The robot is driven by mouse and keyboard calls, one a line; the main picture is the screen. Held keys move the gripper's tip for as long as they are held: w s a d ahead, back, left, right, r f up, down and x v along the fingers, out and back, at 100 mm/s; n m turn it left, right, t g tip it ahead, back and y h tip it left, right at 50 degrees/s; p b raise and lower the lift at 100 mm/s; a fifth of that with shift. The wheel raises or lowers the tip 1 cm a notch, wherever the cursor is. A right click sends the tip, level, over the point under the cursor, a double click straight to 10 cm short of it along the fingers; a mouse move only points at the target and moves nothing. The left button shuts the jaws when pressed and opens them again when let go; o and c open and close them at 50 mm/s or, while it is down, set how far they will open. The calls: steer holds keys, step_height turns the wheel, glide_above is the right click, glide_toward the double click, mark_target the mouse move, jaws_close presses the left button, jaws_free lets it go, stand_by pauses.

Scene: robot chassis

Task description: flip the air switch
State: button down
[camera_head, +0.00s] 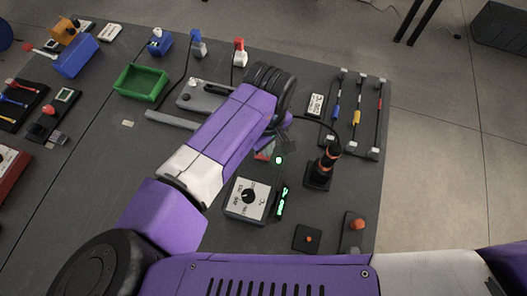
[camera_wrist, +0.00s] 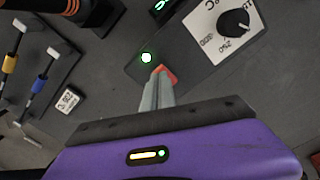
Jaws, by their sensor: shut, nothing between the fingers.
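My gripper (camera_wrist: 158,92) is shut and empty in the wrist view, its two grey fingers together. The fingertips are over or against a small red part (camera_wrist: 167,75), which looks like the air switch's lever; I cannot tell whether they touch. A lit green lamp (camera_wrist: 147,58) sits on the dark panel just beyond the tips. In the head view the red part (camera_head: 265,151) shows beside my wrist, with the green lamp (camera_head: 279,160) to its right. My arm and fingers hide much of the switch, so its position is unclear.
A white-faced dial box (camera_head: 248,197) stands close by in the head view. An orange-ringed black plug (camera_head: 326,160) stands to the right, near a rack of coloured sliders (camera_head: 355,117). A green bin (camera_head: 142,83) lies at upper left. The table's right edge is near.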

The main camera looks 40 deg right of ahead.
steer(key=shift+f+b, duration=0.45)
steer(key=shift+f, duration=0.35)
stand_by(0.4)
step_height(320, 180, up, 7)
steer(key=p, duration=0.6)
steer(key=shift+p, duration=0.35)
stand_by(0.4)
